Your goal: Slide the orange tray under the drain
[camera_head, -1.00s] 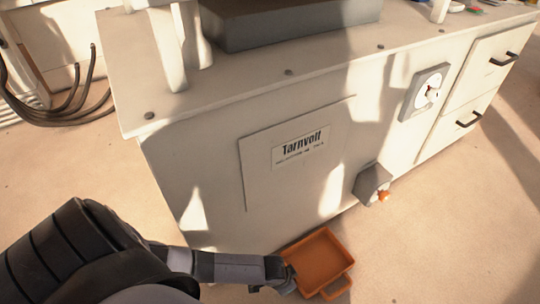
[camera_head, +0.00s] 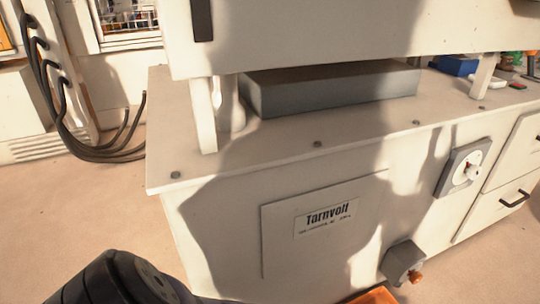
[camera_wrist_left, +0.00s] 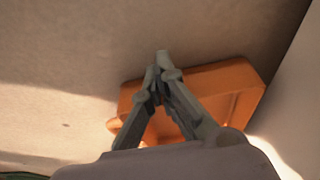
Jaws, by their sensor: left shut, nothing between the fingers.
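The orange tray (camera_head: 376,297) shows only as a corner at the bottom edge of the head view, on the floor by the machine's front, below and left of the drain. The drain (camera_head: 403,262) is a grey block with an orange tip low on the machine's front. In the left wrist view, the tray (camera_wrist_left: 232,88) lies behind my left gripper (camera_wrist_left: 162,65), whose fingers meet at their tips, shut and empty. I cannot tell whether the fingers touch the tray. In the head view the left gripper is below the frame. My right gripper is in neither view.
The white machine (camera_head: 225,230) with the Tarnvolt label stands above the tray. A dial (camera_head: 465,170) and drawers (camera_head: 500,190) are to its right. Black cables (camera_head: 75,150) hang at the left wall. Floor (camera_head: 80,215) left of the machine is clear.

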